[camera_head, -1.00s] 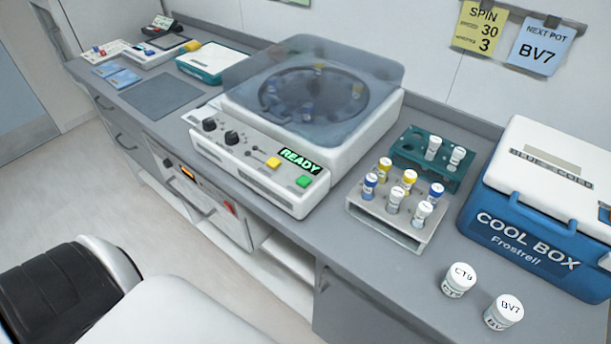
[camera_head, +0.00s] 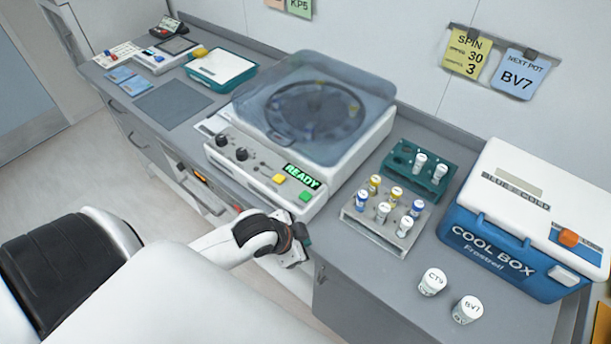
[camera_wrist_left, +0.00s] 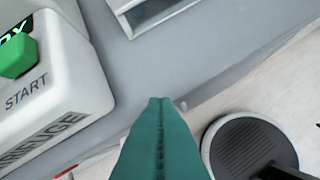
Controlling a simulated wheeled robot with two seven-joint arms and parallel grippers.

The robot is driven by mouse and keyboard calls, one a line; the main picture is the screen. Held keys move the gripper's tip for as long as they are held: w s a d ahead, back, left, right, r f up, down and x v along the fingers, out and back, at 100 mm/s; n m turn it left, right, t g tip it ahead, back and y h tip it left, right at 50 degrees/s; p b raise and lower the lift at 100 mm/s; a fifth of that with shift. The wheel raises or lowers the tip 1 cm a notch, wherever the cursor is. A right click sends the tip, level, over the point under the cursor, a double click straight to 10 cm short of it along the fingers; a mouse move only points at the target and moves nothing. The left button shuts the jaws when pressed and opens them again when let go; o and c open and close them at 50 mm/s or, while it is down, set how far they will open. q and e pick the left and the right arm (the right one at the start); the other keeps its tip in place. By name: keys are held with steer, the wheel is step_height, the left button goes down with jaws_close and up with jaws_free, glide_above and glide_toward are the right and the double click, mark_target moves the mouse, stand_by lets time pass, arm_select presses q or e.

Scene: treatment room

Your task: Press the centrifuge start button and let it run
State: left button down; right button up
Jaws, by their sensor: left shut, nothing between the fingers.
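The white centrifuge (camera_head: 264,184) stands on the bench with its translucent lid (camera_head: 318,88) down over the rotor. Its display (camera_head: 302,176) reads READY. The green start button (camera_head: 305,197) is at the right end of the front panel, beside a yellow button (camera_head: 279,179). The wrist view shows the green button (camera_wrist_left: 18,57) above the word START at the upper left. My left gripper (camera_head: 306,234) is below and in front of the button, apart from it. Its teal fingers (camera_wrist_left: 160,103) are shut and empty. My right gripper is out of view.
A tube rack (camera_head: 397,241) and a teal rack (camera_head: 440,187) stand right of the centrifuge. Two white pots, CT9 (camera_head: 432,282) and BV7 (camera_head: 467,310), are near the front edge. A blue cool box (camera_head: 490,250) stands at the right. Wall notes (camera_head: 468,52) read SPIN 30, 3.

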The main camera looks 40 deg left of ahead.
arm_select(q)
steer(key=w+a+r+m+h, duration=0.1)
steer(key=w+a+r+m, duration=0.2)
steer(key=r, duration=0.5)
steer(key=w+a+r+m+t+h+p, duration=0.1)
steer(key=w+a+r+m, duration=0.2)
steer(key=r, duration=0.4)
steer(key=shift+w+r+m+t, duration=0.3)
steer(key=shift+w+r+m, duration=0.1)
steer(key=shift+w+m, duration=0.5)
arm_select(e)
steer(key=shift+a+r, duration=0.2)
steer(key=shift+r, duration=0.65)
arm_select(q)
steer(key=shift+w+a+f, duration=0.1)
steer(key=shift+w+a, duration=0.05)
steer(key=b, duration=0.8)
glide_above(300, 197)
step_height(300, 197, down, 6)
steer(key=shift+f, duration=0.2)
steer(key=shift+f+b, duration=0.3)
steer(key=shift+f, duration=0.85)
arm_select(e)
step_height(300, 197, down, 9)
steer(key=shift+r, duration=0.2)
arm_select(q)
steer(key=shift+f, duration=0.15)
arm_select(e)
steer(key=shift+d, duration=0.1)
